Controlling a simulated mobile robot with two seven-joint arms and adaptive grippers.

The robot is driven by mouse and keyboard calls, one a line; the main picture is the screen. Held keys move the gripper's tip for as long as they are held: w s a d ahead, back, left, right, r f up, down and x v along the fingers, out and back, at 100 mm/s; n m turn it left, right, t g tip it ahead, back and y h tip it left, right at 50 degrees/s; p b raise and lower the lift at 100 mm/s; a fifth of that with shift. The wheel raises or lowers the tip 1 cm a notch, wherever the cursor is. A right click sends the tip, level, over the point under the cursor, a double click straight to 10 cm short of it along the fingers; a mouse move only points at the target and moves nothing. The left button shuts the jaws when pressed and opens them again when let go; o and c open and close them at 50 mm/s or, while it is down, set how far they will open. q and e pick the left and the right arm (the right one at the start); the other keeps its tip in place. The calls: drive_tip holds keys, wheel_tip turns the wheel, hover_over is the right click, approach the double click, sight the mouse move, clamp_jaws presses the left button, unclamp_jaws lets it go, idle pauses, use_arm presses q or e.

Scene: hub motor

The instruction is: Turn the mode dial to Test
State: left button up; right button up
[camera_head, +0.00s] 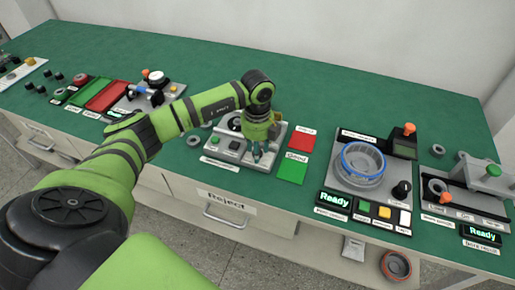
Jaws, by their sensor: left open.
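The station's display (334,200) reads Ready in green. My left gripper (257,155) points down over the grey fixture left of the station, well away from the knob. It is open, and its fingertips are small in the picture. My right gripper is not in view.
The grey fixture (224,156) lies under my left gripper. Red (302,140) and green (292,170) pads lie between it and the station. Another station (463,198) with an orange-topped lever stands at right. The green tabletop behind (320,90) is clear.

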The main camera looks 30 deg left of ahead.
use_arm(q)
wheel_tip(320, 180, up, 12)
idle(0.4)
drive_tip(key=shift+f, duration=0.1)
